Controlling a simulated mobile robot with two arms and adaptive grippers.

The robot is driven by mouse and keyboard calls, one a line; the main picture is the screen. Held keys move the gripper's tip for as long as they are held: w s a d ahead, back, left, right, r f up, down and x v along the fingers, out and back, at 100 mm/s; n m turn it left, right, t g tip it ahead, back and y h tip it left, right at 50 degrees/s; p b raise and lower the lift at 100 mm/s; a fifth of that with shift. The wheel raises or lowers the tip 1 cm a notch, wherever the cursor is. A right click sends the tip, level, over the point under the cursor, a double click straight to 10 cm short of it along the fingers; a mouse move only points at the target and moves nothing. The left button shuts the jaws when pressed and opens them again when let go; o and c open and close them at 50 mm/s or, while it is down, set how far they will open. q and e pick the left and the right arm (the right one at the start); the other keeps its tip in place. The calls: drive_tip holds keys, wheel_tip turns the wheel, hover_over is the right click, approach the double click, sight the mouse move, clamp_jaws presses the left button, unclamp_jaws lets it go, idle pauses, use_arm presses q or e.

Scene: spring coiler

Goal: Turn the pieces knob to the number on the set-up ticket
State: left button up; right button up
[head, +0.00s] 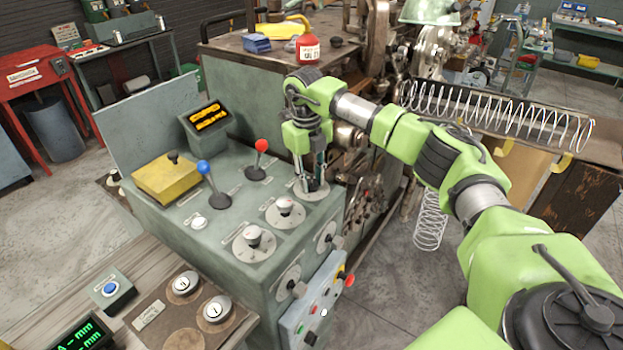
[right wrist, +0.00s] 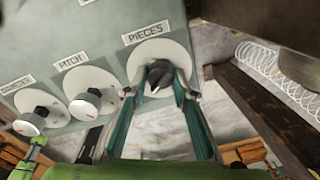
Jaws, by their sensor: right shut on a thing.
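The pieces knob (right wrist: 157,78) is dark, with a white mark pointing toward the lower left of the right wrist view. It sits on a round pale dial (right wrist: 145,55) under a PIECES label (right wrist: 146,33). My right gripper (right wrist: 160,88) is shut on the knob, one finger on each side. In the head view the right gripper (head: 312,180) reaches down onto the far dial (head: 312,193) of the console top and hides the knob. Dial numbers are too small to read. I cannot make out a set-up ticket. My left gripper is not in view.
Next to it are the pitch knob (right wrist: 85,105) and another knob (right wrist: 30,123). Blue (head: 204,168) and red (head: 262,146) ball levers, a yellow box (head: 166,178) and an amber display (head: 209,118) stand on the console. A long coiled spring (head: 500,115) lies at right.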

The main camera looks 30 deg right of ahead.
drive_tip(key=shift+w+r+m, duration=0.1)
drive_tip(key=shift+m, duration=1.1)
drive_tip(key=o, duration=1.1)
drive_tip(key=r, duration=1.2)
drive_tip(key=shift+a, duration=0.4)
drive_tip(key=shift+f, duration=0.1)
